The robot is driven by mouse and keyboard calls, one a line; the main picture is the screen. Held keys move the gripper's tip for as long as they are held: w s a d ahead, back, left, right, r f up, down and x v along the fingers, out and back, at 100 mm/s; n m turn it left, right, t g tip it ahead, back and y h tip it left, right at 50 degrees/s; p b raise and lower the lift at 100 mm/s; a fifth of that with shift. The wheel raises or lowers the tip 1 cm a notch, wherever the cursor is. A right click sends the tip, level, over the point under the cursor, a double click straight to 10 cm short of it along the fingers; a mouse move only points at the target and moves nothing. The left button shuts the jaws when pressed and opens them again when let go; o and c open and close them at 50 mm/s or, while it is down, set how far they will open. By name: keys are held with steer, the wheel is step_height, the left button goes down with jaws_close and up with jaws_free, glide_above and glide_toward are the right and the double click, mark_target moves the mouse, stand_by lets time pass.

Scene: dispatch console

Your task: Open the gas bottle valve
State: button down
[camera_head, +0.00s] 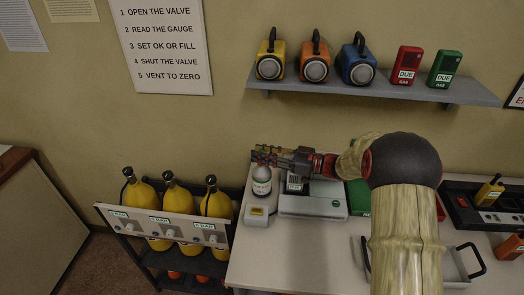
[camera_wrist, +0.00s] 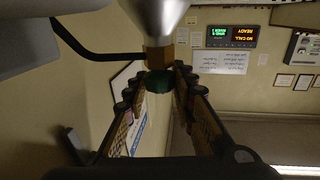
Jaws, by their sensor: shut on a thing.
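The gas bottle (camera_head: 261,187) is small and pale, with a green band, and stands upright on the bench (camera_head: 290,262). Its top is hidden behind my gripper (camera_head: 265,157) in the head view. In the wrist view the silver bottle body (camera_wrist: 160,15) leads to a brass neck (camera_wrist: 158,57) and a dark green valve knob (camera_wrist: 159,82). My gripper (camera_wrist: 157,92) is shut on the knob, with one finger on each side. I cannot tell how far the valve is turned.
A grey device (camera_head: 312,204) sits right of the bottle, and a small white box (camera_head: 256,217) sits in front. Yellow cylinders (camera_head: 140,192) stand in a rack at left. A shelf (camera_head: 390,87) holds lamps and red and green boxes.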

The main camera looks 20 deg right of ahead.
steer(key=shift+r, duration=0.1)
stand_by(0.3)
steer(key=c, duration=1.5)
jaws_free()
steer(key=shift+o, duration=0.2)
steer(key=v, duration=1.2)
steer(key=shift+w, duration=0.1)
